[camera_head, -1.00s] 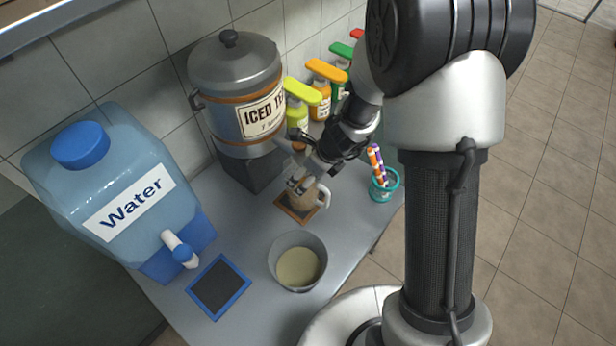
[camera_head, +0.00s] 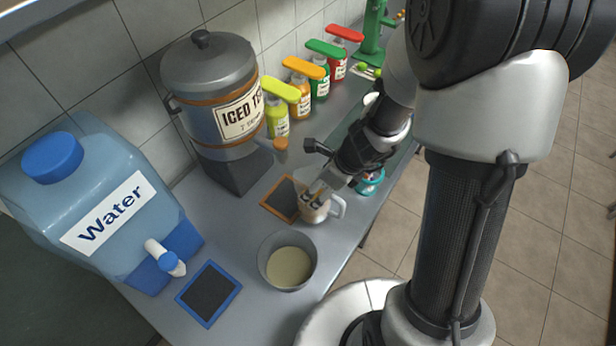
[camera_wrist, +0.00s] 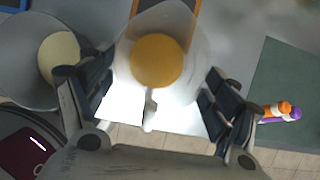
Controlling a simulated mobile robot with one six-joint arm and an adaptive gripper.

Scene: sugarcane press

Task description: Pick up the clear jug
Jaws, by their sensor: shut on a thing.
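The clear jug (camera_head: 318,213) has a handle on its right and holds a brownish-yellow liquid. My gripper (camera_head: 314,196) is shut on the jug from above. In the wrist view the jug (camera_wrist: 190,45) sits between the two fingers of my gripper (camera_wrist: 158,68), with an amber round of liquid in it and the handle toward the wrist. The jug is beside the orange-framed dark mat (camera_head: 278,202), to its right and front. It looks off the mat, but its exact height is hard to tell.
A grey bowl (camera_head: 267,268) of pale liquid stands just in front. The iced tea dispenser (camera_head: 205,90), water tank (camera_head: 150,215) and blue-framed mat (camera_head: 209,294) are left. Several bottles (camera_head: 277,122) line the wall. A teal cup (camera_head: 371,184) is partly hidden behind my gripper.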

